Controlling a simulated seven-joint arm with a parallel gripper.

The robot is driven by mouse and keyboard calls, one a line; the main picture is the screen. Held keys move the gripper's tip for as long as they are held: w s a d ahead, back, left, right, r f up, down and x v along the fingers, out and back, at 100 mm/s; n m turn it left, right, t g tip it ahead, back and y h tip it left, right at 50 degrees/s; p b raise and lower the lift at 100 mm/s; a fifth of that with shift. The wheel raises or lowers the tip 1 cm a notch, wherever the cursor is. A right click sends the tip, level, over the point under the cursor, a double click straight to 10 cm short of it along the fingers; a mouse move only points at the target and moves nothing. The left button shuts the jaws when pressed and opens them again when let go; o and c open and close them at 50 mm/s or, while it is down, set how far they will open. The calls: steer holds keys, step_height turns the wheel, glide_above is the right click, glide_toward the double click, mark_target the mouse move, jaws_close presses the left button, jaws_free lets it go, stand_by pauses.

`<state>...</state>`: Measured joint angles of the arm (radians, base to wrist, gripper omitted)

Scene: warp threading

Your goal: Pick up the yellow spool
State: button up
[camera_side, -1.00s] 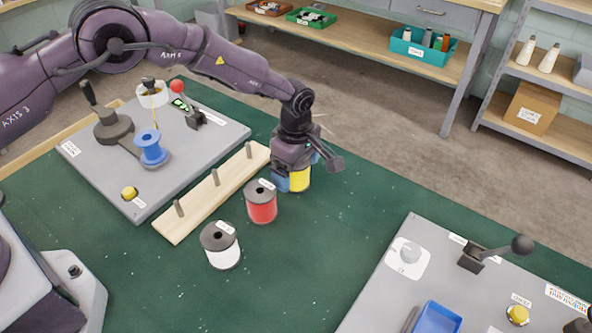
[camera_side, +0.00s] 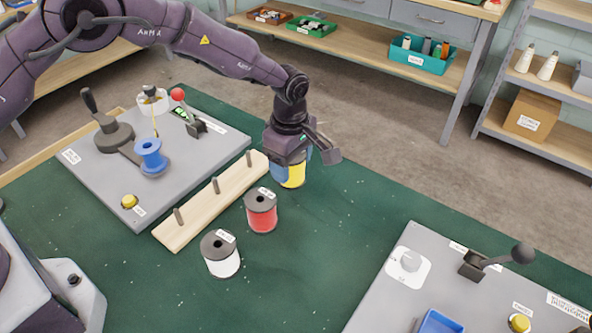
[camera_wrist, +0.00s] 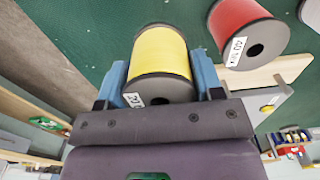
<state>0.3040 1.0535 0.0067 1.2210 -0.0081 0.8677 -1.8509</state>
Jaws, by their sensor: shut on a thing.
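The yellow spool (camera_side: 293,174) is held upright between the blue fingers of my gripper (camera_side: 289,171), at the far end of the peg rack. In the wrist view the yellow spool (camera_wrist: 160,53) lies between the two fingers, with its dark end and white label facing the camera. My gripper (camera_wrist: 158,76) is shut on it, one finger on each side. The gripper's body hides the top of the spool in the side view. I cannot tell exactly how far its bottom is from the mat.
A red spool (camera_side: 261,214) and a white spool (camera_side: 222,259) stand on the green mat (camera_side: 300,270) nearby. A wooden peg rack (camera_side: 205,210) has several empty pegs. A grey panel (camera_side: 95,160) with a blue spool (camera_side: 151,157) is at left; another panel (camera_side: 390,300) is at right.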

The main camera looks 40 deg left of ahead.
steer(key=s+a+r, duration=0.4)
steer(key=s+r, duration=0.4)
steer(key=s, duration=0.4)
steer(key=shift+n, duration=0.3)
steer(key=w+a, duration=0.2)
steer(key=w, duration=0.2)
steer(key=w+a+f, duration=0.1)
steer(key=w+a, duration=0.2)
steer(key=w, duration=0.1)
steer(key=w+a+f, duration=0.1)
steer(key=w+a, duration=0.2)
steer(key=w, duration=0.1)
steer(key=shift+w+f, duration=0.1)
steer(key=shift+w+r, duration=0.15)
steer(key=shift+r, duration=0.1)
steer(key=shift+f, duration=4.05)
steer(key=shift+f, duration=0.65)
